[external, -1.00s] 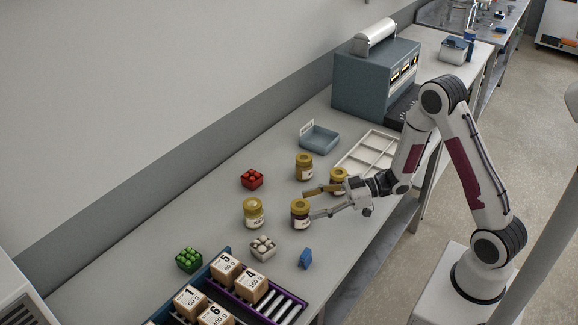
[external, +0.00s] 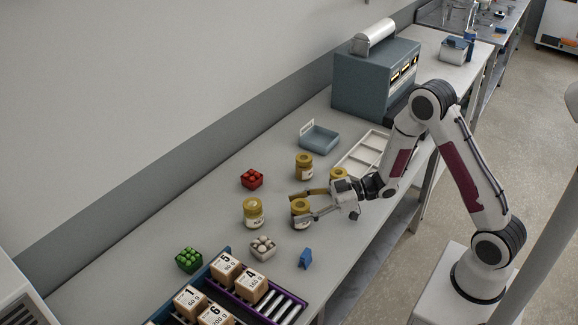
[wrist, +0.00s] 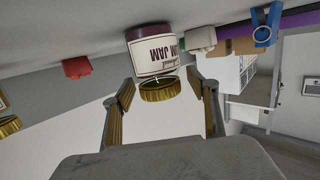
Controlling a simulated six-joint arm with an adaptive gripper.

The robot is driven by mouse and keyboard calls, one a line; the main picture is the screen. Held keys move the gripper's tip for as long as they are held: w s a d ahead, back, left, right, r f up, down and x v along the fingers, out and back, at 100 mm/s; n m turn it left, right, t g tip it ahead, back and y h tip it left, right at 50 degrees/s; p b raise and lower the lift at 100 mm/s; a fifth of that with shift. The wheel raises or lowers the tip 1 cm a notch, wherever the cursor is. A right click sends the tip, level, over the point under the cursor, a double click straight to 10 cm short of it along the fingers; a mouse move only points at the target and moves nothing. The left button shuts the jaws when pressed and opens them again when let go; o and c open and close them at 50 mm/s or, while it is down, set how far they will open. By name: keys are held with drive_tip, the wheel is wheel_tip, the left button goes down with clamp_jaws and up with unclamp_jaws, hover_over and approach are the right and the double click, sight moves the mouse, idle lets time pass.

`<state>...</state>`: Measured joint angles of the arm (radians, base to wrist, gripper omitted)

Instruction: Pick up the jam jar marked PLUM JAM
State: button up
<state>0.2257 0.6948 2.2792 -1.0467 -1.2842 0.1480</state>
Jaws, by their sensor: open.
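The jam jar with the dark contents and gold lid (external: 300,213) stands upright on the bench. In the wrist view, the jar (wrist: 150,55) appears inverted, and its label reads "JAM" with part of the word before it, ending in M. My gripper (external: 293,208) is open, with one finger on each side of this jar. In the wrist view, the lid sits between the open fingertips (wrist: 160,87), with a gap visible on both sides. In the external view, the near finger hides part of the jar.
Other gold-lidded jars stand to the left (external: 253,212), behind (external: 304,167), and by my wrist (external: 338,174). A white divided tray (external: 365,152) lies behind the arm.

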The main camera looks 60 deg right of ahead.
drive_tip(key=c, duration=1.5)
drive_tip(key=shift+r, duration=0.1)
drive_tip(key=shift+r, duration=4.95)
